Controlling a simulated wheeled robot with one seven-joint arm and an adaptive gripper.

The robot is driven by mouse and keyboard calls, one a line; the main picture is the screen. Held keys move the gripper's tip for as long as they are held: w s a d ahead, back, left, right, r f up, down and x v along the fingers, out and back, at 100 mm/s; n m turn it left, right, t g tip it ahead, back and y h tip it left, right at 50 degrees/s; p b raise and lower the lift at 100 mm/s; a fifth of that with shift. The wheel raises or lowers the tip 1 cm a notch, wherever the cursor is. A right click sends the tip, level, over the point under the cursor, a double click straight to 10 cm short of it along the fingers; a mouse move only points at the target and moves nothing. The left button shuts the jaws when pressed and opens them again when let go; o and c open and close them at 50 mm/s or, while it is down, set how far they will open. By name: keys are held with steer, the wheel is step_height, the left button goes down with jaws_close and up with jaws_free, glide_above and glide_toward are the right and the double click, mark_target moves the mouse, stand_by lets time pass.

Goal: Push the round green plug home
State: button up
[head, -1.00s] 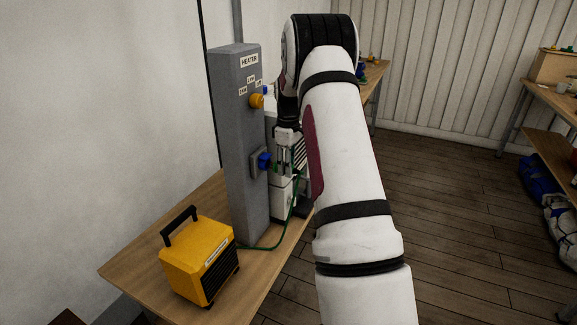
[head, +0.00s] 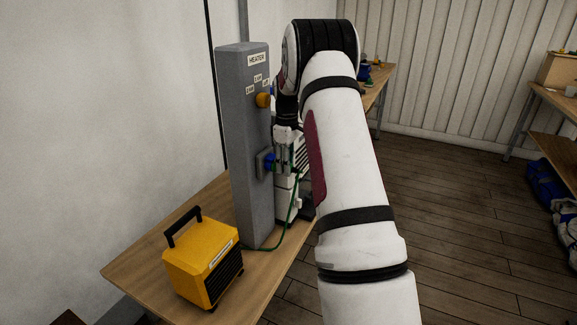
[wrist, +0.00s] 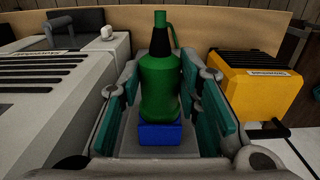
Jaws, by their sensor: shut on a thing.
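The round green plug (wrist: 160,88) stands between the fingers of my gripper (wrist: 162,105) in the wrist view, with a black collar and a green cable end at its far end. My gripper is shut on it. The plug's near end meets the blue socket (wrist: 160,134); I cannot tell how deep it sits. In the head view the socket (head: 270,163) is on the side of the grey heater post (head: 243,130), and my gripper (head: 284,155) is right beside it. The plug is mostly hidden there by the fingers. Its green cable (head: 292,212) hangs to the table.
The yellow heater (head: 203,262) stands on the wooden table (head: 133,268) at the front left; it also shows in the wrist view (wrist: 255,82). A white vented box (wrist: 40,85) is at the left there. A yellow knob (head: 263,100) sits above the socket.

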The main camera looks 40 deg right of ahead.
steer(key=shift+w, duration=0.15)
steer(key=o, duration=1.3)
steer(key=shift+a, duration=0.1)
steer(key=shift+c, duration=0.2)
step_height(320, 180, up, 12)
